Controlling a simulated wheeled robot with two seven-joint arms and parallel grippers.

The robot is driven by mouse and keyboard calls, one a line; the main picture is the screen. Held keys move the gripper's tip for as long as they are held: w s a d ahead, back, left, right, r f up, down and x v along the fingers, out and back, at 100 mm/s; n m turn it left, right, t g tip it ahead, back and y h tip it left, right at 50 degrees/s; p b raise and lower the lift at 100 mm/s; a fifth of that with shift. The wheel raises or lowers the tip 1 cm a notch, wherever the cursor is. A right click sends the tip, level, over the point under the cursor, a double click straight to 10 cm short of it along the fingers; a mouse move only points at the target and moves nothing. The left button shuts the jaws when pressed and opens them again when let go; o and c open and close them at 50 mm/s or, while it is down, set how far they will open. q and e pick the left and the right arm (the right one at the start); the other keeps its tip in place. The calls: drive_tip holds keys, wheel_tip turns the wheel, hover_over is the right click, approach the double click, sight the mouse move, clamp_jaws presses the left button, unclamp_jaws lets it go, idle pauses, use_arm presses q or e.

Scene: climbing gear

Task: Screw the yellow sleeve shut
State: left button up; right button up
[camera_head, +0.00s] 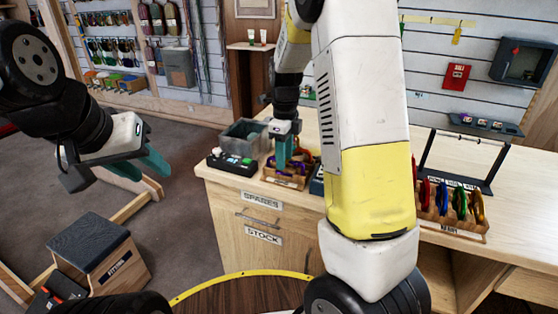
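My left gripper (143,165) hangs in the air at the left, away from the counter, its teal fingers apart with nothing seen between them. My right gripper (285,158) points down at a small wooden tray (270,179) on the counter. The tray holds a purple piece of gear (287,172) by the fingertips and orange-red gear at its right. Whether the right fingers hold anything is too small to tell. A yellow carabiner (477,206) hangs at the right end of a wooden rack (455,231). No yellow sleeve can be made out clearly.
A black box with buttons (233,163) and a grey bin (243,138) stand left of the tray on the counter (215,177). Red, green and blue carabiners share the rack, near a black frame (430,155). My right arm hides the counter's middle. A step stool (95,255) stands on the floor.

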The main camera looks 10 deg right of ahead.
drive_tip(key=shift+s+a, duration=0.2)
drive_tip(key=shift+s, duration=0.1)
drive_tip(key=shift+f, duration=1.45)
drive_tip(key=shift+w+d, duration=0.45)
drive_tip(key=shift+w, duration=0.25)
drive_tip(key=shift+r, duration=0.1)
